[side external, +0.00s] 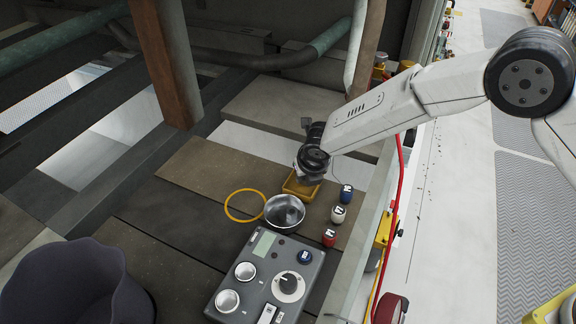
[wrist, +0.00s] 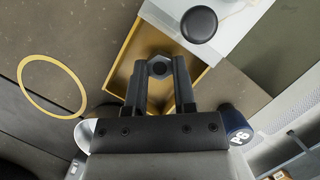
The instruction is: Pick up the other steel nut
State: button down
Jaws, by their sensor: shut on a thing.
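My gripper (wrist: 159,76) is shut on a steel nut (wrist: 158,67). In the wrist view the nut is a small grey hexagon between the fingertips. It appears over the yellow tray (wrist: 206,78); I cannot tell its height above the tray floor. In the side view my wrist hangs over the yellow tray (side external: 300,187), and it hides the fingers and the nut. No other nut can be made out in either view.
A metal bowl (side external: 285,212) stands close to the tray, with a yellow ring (side external: 245,205) to its left. Blue (side external: 346,194), white (side external: 338,214) and red (side external: 329,237) labelled cylinders stand to the right. A grey control box (side external: 265,280) and dark bin (side external: 75,287) are in front.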

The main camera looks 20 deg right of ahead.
jog(key=shift+r, duration=0.4)
notch_tip(320, 180, up, 2)
jog(key=shift+r, duration=0.1)
jog(key=s+d+r, duration=0.5)
jog(key=s+r, duration=0.4)
jog(key=s, duration=0.4)
jog(key=shift+r, duration=0.25)
jog(key=shift+a, duration=0.15)
